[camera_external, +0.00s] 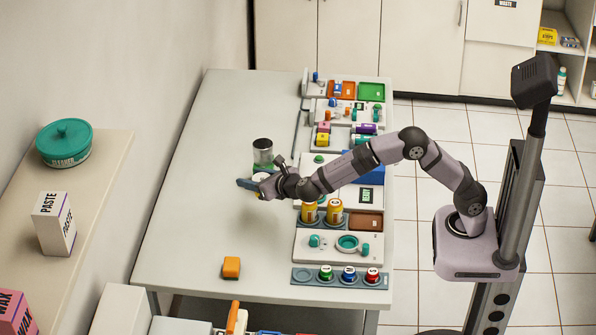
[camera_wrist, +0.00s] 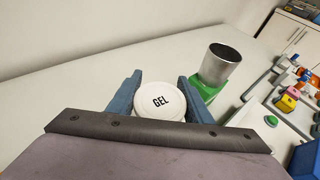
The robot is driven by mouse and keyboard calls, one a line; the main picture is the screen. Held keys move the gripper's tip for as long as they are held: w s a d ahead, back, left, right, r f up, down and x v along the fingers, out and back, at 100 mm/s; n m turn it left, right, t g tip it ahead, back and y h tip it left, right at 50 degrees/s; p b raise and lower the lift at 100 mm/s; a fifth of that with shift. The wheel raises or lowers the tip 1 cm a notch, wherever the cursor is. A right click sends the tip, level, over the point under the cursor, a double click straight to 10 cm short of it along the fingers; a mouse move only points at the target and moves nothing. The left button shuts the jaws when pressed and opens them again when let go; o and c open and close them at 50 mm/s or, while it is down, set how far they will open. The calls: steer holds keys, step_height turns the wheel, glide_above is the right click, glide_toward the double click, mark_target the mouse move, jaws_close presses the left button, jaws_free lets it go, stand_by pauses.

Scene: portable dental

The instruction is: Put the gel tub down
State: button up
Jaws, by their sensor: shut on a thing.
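The gel tub (camera_wrist: 160,106) has a round white lid marked GEL. In the wrist view it sits between the two blue fingers of my gripper (camera_wrist: 158,98), which is shut on it. In the external view my gripper (camera_external: 262,188) is over the middle of the pale table, and the tub (camera_external: 261,177) is mostly hidden by the fingers. I cannot tell whether the tub's base touches the table.
A metal cup (camera_wrist: 219,64) on a green base stands just beyond my gripper; it also shows in the external view (camera_external: 263,151). Trays with coloured jars line the table's right side. An orange block (camera_external: 231,267) lies near the front. The table's left is clear.

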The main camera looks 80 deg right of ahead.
steer(key=a+n+t+y, duration=0.1)
steer(key=a+n+y, duration=0.1)
steer(key=a, duration=1.1)
steer(key=n+y, duration=0.1)
glide_above(260, 250)
steer(key=w+a, duration=0.2)
steer(key=shift+m+h, duration=0.8)
steer(key=shift+h, duration=0.1)
steer(key=shift+s+d+f+p, duration=0.1)
steer(key=shift+s+d+f, duration=0.25)
steer(key=shift+f, duration=1.25)
steer(key=shift+s+d+f+p, duration=0.15)
steer(key=shift+s+d+f, duration=0.15)
steer(key=shift+f, duration=1.35)
steer(key=shift+s+d+f+p, duration=0.1)
steer(key=shift+s+d+f, duration=0.25)
steer(key=shift+f, duration=1.25)
steer(key=shift+a+f, duration=0.1)
steer(key=shift+f, duration=0.05)
steer(key=o, duration=1.1)
steer(key=shift+c, duration=0.2)
